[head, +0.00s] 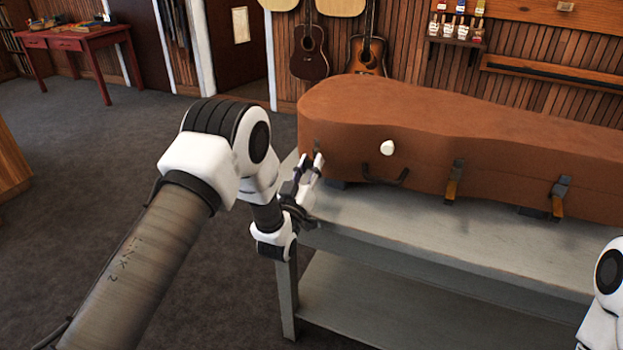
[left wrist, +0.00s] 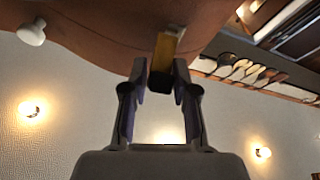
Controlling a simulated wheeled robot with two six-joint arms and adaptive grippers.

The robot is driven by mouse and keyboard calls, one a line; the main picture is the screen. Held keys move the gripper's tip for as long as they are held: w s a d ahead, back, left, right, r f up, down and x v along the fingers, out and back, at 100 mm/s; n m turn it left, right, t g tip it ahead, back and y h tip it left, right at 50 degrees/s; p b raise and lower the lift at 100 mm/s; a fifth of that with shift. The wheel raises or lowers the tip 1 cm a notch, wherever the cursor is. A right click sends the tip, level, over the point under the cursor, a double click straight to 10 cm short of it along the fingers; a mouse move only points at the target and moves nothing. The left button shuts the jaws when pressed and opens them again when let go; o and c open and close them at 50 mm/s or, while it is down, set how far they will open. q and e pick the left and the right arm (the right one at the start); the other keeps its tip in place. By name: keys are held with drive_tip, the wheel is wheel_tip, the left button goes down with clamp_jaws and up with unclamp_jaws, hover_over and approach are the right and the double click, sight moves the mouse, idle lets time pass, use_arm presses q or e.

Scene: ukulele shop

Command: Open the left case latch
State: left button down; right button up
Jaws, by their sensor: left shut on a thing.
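The brown instrument case (head: 430,125) lies on a grey bench. My left gripper (head: 310,162) is at the case's left end, with its fingertips at the left latch (head: 316,146). In the left wrist view, the latch's brass-coloured strip (left wrist: 168,44) and dark end lie between the fingers, which are shut on it. The fingers hide much of this latch in the head view. Two more latches, a middle one (head: 453,182) and a right one (head: 559,196), show on the case's front. My right gripper is out of view.
A white knob (head: 387,147) sticks out of the case front above a dark handle (head: 386,178). The grey bench (head: 430,235) has a bare strip before the case. A red table (head: 75,40) stands far left. Guitars (head: 309,50) hang behind. The floor at left is clear.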

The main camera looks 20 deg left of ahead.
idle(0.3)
use_arm(q)
drive_tip(key=c, duration=1.1)
unclamp_jaws()
drive_tip(key=shift+o, duration=0.2)
drive_tip(key=shift+a, duration=0.1)
drive_tip(key=v, duration=0.7)
drive_tip(key=shift+s+f, duration=0.2)
